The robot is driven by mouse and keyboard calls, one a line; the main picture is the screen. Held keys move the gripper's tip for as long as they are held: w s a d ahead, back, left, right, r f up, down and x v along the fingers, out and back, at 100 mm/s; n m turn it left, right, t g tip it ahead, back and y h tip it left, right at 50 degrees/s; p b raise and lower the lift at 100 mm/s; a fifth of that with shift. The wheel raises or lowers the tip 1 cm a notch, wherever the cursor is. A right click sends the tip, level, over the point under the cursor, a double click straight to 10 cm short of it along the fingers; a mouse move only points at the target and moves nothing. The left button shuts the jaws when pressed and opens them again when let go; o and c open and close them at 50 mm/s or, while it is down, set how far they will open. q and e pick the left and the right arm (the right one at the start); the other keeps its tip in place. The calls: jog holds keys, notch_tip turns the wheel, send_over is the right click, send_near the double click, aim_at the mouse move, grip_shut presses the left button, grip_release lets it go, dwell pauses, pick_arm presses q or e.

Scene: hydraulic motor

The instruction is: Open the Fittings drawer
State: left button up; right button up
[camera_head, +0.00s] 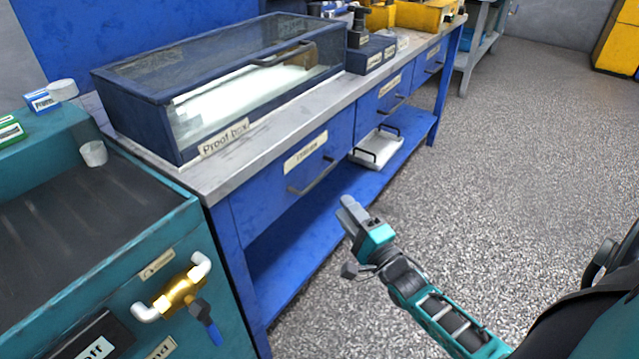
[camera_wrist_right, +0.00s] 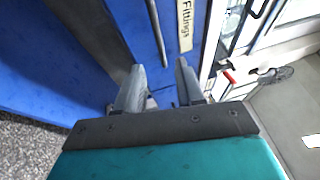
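The blue Fittings drawer (camera_head: 265,190) is in the workbench below the Proof box and looks shut. Its label (camera_head: 305,152) is hard to read in the head view, but reads "Fittings" in the right wrist view (camera_wrist_right: 185,22). Its dark bar handle (camera_head: 314,178) sits below the label and also shows in the right wrist view (camera_wrist_right: 157,35). My right gripper (camera_head: 346,208) is in front of the drawer, apart from the handle. In the right wrist view its two grey fingers (camera_wrist_right: 158,75) stand apart with nothing between them. My left gripper is not in view.
A glass-topped Proof box (camera_head: 125,112) stands on the bench top. More drawers (camera_head: 382,98) are farther along. A tray with black handles (camera_head: 378,150) lies on the lower shelf. A teal cabinet with a brass valve (camera_head: 180,290) stands at left. The floor (camera_head: 500,160) at right is clear.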

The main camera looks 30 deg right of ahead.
jog(key=w+r+b, duration=0.1)
jog(key=w+b, duration=0.1)
jog(key=w, duration=0.8)
jog(key=shift+r, duration=0.35)
jog(key=shift+s, duration=0.1)
grip_shut()
